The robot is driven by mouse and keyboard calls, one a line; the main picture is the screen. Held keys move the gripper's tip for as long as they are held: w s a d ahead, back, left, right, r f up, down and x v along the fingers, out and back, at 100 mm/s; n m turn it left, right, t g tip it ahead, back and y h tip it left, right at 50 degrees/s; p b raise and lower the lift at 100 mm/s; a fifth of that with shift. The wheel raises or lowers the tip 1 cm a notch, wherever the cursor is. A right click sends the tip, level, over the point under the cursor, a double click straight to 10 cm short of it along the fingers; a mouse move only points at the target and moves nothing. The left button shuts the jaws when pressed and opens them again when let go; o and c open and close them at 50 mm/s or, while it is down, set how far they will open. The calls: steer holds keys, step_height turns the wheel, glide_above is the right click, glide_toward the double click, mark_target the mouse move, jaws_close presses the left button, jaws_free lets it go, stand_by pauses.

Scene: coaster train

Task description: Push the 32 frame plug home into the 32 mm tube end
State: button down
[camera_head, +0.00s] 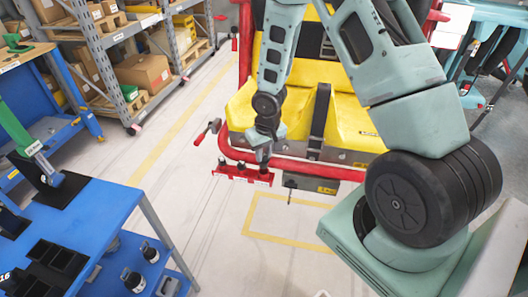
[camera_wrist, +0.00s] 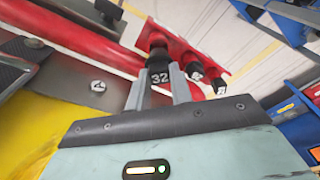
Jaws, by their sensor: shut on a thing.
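The black frame plug marked 32 (camera_wrist: 159,78) is between the fingers of my gripper (camera_wrist: 158,94) in the wrist view. My gripper is shut on it. Its far end meets a dark round part (camera_wrist: 157,42) at the red bar (camera_wrist: 180,36); I cannot tell whether that part is the 32 mm tube end or how deep the plug sits. In the head view my gripper (camera_head: 264,160) is over the right part of the same red bar (camera_head: 238,174), in front of the yellow seat. The plug is too small to make out there.
Two more black numbered parts (camera_wrist: 195,71) (camera_wrist: 220,86) stand on the red bar beside the plug. A thick red tube (camera_wrist: 75,40) runs close by on the left. The yellow seat (camera_head: 350,120) is behind my gripper. A blue table (camera_head: 100,205) stands left, with clear floor between.

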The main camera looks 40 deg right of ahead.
mark_target(265, 160)
steer(key=shift+f, duration=0.15)
steer(key=shift+f+b, duration=0.7)
steer(key=shift+b, duration=0.05)
steer(key=shift+f+b, duration=1.25)
steer(key=shift+f, duration=0.4)
stand_by(1.0)
steer(key=c, duration=1.2)
jaws_free()
steer(key=shift+o, duration=1.3)
steer(key=shift+d, duration=0.15)
steer(key=shift+c, duration=0.5)
steer(key=shift+r, duration=0.15)
